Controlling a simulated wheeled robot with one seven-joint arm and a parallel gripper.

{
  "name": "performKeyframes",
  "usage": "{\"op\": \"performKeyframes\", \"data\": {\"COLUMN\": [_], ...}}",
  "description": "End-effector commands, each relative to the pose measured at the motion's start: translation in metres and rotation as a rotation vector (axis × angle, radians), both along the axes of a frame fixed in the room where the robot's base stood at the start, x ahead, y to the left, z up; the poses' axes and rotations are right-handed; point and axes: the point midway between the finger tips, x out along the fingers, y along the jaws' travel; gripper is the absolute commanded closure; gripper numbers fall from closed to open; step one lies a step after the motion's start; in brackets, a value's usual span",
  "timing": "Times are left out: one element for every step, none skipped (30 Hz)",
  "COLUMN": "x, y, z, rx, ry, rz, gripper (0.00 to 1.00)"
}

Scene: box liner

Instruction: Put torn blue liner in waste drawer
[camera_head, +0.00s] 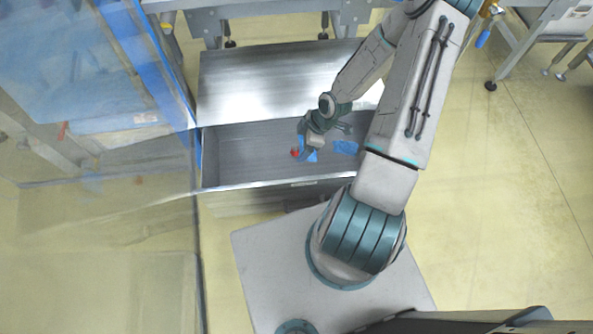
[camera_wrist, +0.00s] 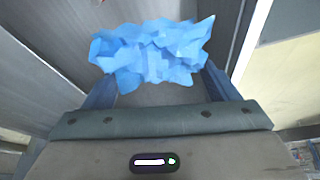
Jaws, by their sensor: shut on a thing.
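A crumpled, torn-edged blue liner (camera_wrist: 150,52) spans the gap between the fingertips in the wrist view. My gripper (camera_wrist: 155,75) is shut on it, and the liner sticks out past both fingers. In the head view my gripper (camera_head: 306,149) is over the open metal waste drawer (camera_head: 235,152), inside its outline. Blue liner material (camera_head: 311,156) shows beside the fingers there, partly hidden by them. I cannot tell the liner's exact height above the drawer floor.
A second blue patch (camera_head: 346,147) shows in the drawer area right of my gripper. A small red spot (camera_head: 295,153) is beside the fingers. A metal top (camera_head: 275,80) lies behind the drawer. A clear panel with a blue edge (camera_head: 150,60) stands at left. Floor at right is open.

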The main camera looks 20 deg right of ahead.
Motion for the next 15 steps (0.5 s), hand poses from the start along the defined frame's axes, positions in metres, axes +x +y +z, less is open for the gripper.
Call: {"op": "performKeyframes", "data": {"x": [-0.001,-0.002,-0.003,-0.003,-0.004,-0.004,-0.005,-0.005,-0.006,-0.006,-0.006,-0.006,-0.006,-0.007,-0.006], "y": [-0.002,-0.003,-0.004,-0.005,-0.006,-0.008,-0.009,-0.01,-0.012,-0.013,-0.015,-0.017,-0.019,-0.021,-0.023], "z": [-0.02,-0.027,-0.036,-0.042,-0.048,-0.057,-0.063,-0.069,-0.078,-0.084,-0.09,-0.099,-0.104,-0.11,-0.117], "rx": [0.002,0.002,0.003,0.002,0.002,0.003,0.003,0.002,0.003,0.003,0.003,0.002,0.003,0.003,0.003], "ry": [0.0,0.0,0.0,0.0,-0.001,-0.001,0.0,-0.001,-0.001,-0.001,-0.001,-0.002,-0.001,-0.001,-0.001], "rz": [0.035,0.058,0.089,0.113,0.135,0.165,0.188,0.21,0.238,0.261,0.282,0.31,0.331,0.351,0.377], "gripper": [0.4,0.4,0.4,0.4,0.4,0.4,0.4,0.4,0.4,0.4,0.4,0.4,0.4,0.4,0.4]}}
